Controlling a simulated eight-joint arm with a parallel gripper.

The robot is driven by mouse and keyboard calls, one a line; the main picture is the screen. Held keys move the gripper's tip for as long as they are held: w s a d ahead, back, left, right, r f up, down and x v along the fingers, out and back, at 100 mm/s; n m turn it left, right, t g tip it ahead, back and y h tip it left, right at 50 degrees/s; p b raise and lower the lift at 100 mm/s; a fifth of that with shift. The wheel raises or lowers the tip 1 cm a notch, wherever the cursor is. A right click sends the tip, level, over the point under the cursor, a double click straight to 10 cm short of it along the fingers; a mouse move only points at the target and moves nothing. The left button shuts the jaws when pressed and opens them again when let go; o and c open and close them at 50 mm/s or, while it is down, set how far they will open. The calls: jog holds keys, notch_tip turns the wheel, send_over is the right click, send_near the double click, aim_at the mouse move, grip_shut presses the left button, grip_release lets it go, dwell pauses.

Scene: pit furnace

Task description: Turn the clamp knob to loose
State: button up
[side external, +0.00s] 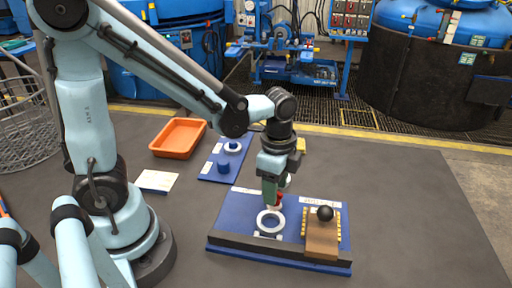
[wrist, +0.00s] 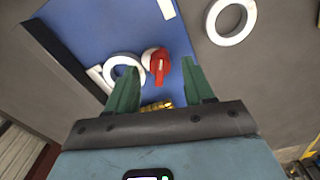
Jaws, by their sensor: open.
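A red knob (wrist: 160,66) with a pointed lever shape shows in the wrist view between my open green fingertips, beside a white ring (wrist: 124,72). In the side view the red knob (side external: 279,200) is partly hidden by my gripper (side external: 274,197), which points down over the blue fixture board (side external: 242,203). My fingers stand apart on either side of the knob in the wrist view. I cannot tell their height relative to it, and no grip on it shows. The white ring (side external: 269,222) lies on the board in front of my gripper.
A brown block (side external: 322,242) with a black ball knob (side external: 325,213) stands on the board's right. Behind are a smaller blue board (side external: 213,170) with a ring and a blue cylinder, and an orange tray (side external: 178,137). The grey mat is clear at right.

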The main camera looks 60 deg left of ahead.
jog(key=shift+f, duration=0.8)
jog(key=shift+c, duration=0.3)
grip_shut()
